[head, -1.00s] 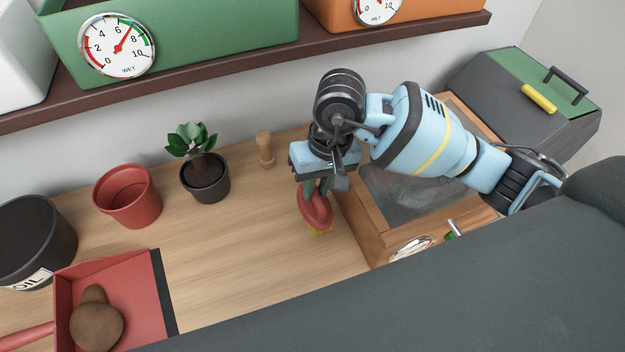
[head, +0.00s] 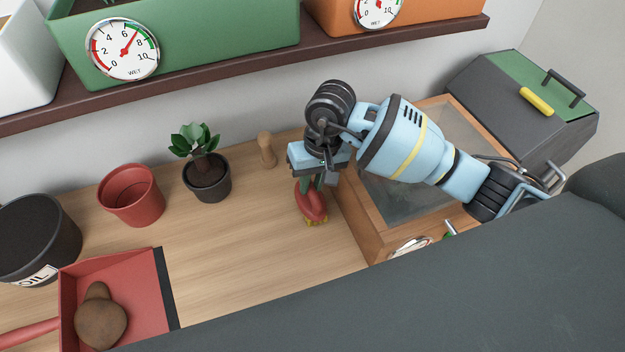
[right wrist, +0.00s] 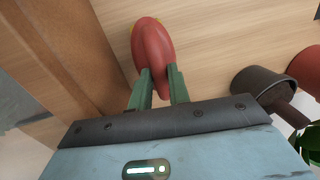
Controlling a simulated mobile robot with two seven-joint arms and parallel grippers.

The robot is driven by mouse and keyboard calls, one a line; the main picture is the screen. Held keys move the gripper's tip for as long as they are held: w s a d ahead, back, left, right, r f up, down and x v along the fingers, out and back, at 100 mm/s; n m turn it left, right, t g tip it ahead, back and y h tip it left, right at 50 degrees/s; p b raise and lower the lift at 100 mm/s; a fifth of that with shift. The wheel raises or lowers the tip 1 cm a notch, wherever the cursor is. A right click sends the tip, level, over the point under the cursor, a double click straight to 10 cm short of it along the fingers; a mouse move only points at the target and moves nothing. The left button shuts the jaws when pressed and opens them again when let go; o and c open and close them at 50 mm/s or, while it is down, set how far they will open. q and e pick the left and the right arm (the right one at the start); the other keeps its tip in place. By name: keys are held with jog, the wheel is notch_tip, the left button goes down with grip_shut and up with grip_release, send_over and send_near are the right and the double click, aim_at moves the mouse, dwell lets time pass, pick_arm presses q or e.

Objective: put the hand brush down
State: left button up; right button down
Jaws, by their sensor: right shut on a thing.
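The hand brush (head: 312,204) has a red body and yellow bristles. My right gripper (head: 319,181) is shut on it from above, with the bristles pointing down. In the right wrist view, the green fingers of the gripper (right wrist: 160,80) close on the red brush (right wrist: 152,48). The brush is over the wooden worktop (head: 240,240), just left of the wooden-framed box. I cannot tell whether the bristles touch the worktop. My left gripper is not in view.
The wooden-framed box (head: 365,225) stands close on the right. A dustpan (head: 150,290) holding a brown lump (head: 101,320), a red pot (head: 130,200), a potted plant (head: 206,180) and a wooden dibber (head: 267,150) stand to the left. The worktop between is clear.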

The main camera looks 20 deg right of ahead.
aim_at(321, 193)
jog(key=shift+f, duration=0.1)
jog(key=shift+f, duration=0.15)
jog(key=c, duration=1.3)
grip_release()
jog(key=r, duration=0.4)
jog(key=d+r, duration=0.1)
jog(key=r, duration=0.3)
jog(key=d+r, duration=0.1)
jog(key=r, duration=0.3)
jog(key=shift+r, duration=0.15)
